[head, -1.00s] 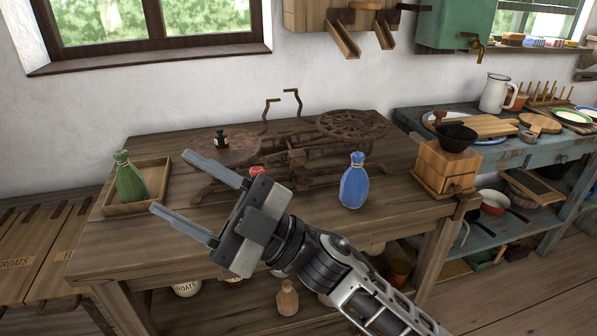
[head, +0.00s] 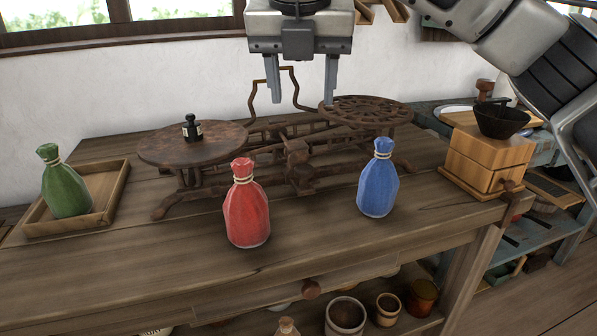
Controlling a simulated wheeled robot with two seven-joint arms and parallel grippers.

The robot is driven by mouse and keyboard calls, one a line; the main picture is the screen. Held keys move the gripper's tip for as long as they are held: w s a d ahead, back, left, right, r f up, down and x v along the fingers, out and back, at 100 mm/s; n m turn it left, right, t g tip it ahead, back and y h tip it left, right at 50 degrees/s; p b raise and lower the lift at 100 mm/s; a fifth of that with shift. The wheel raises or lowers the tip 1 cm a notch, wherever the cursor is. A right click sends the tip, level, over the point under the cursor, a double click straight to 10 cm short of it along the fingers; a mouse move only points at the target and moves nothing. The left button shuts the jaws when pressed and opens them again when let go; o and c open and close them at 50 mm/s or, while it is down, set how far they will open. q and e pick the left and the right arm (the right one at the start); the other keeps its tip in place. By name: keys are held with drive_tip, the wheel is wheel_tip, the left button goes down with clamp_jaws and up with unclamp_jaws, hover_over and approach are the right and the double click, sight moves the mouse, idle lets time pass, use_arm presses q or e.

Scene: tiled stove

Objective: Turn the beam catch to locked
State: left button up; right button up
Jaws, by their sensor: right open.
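The rusty balance scale (head: 300,165) stands on the wooden table, with a flat round plate (head: 190,144) at left and an openwork plate (head: 365,112) at right. Thin bent rods (head: 252,100) rise behind its beam; I cannot tell for sure which part is the catch or how it is set. My right gripper (head: 301,100) comes from the top right and points down over the scale's middle. Its fingers are apart, with part of a bent rod showing between them. I see no grip on it, and contact is unclear. My left gripper is not in view.
A red sack (head: 246,208) and a blue sack (head: 378,180) stand in front of the scale. A green sack (head: 65,185) stands in a wooden tray (head: 108,205). A small black weight (head: 192,130) is on the left plate. A coffee grinder (head: 487,160) stands at right.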

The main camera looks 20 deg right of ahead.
sight(304, 167)
drive_tip(key=b+x, duration=0.2)
drive_tip(key=x, duration=1.3)
drive_tip(key=shift+f, duration=0.15)
drive_tip(key=c, duration=1)
